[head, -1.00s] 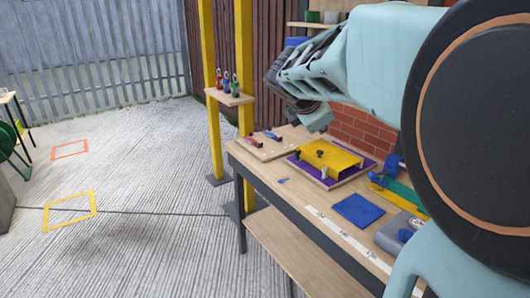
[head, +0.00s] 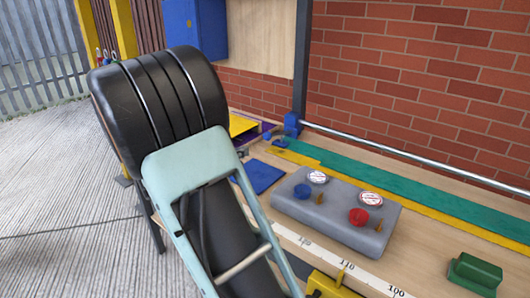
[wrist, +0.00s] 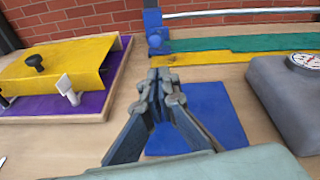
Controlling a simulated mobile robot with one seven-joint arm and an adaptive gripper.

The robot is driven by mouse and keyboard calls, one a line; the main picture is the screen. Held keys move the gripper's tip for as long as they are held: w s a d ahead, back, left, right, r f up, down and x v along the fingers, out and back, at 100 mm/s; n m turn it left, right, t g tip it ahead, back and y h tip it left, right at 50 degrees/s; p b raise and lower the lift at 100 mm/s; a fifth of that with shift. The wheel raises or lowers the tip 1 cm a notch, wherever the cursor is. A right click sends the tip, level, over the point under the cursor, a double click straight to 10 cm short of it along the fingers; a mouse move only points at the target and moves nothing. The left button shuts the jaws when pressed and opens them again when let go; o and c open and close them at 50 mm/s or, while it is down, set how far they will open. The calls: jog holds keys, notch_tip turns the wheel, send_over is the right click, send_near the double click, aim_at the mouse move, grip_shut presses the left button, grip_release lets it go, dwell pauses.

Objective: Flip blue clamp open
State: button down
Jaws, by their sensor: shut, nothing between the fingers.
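My gripper (wrist: 160,85) is shut and empty in the wrist view. Its fingertips point at the bench, over a flat blue square (wrist: 210,112). The board with a small red-handled and a small blue-handled clamp, seen earlier, is not visible in either current view. A blue fitting with a round knob (wrist: 156,42) stands at the back of the bench, beyond the fingertips; I cannot tell whether it is a clamp. It also shows in the head view (head: 291,122).
A yellow plate (wrist: 50,66) with a black knob sits on a purple-topped board at left. A grey box (head: 335,212) with blue and red knobs stands at right. A green strip (head: 400,170) and a metal rail run along the brick wall.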

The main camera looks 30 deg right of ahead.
jog(key=shift+w+d+f, duration=0.1)
jog(key=shift+f, duration=0.3)
jog(key=b+x, duration=0.1)
jog(key=x, duration=0.4)
jog(key=b+x, duration=0.2)
jog(key=x, duration=0.3)
jog(key=shift+r, duration=0.2)
jog(key=shift+r+p, duration=0.15)
jog(key=shift+p, duration=0.15)
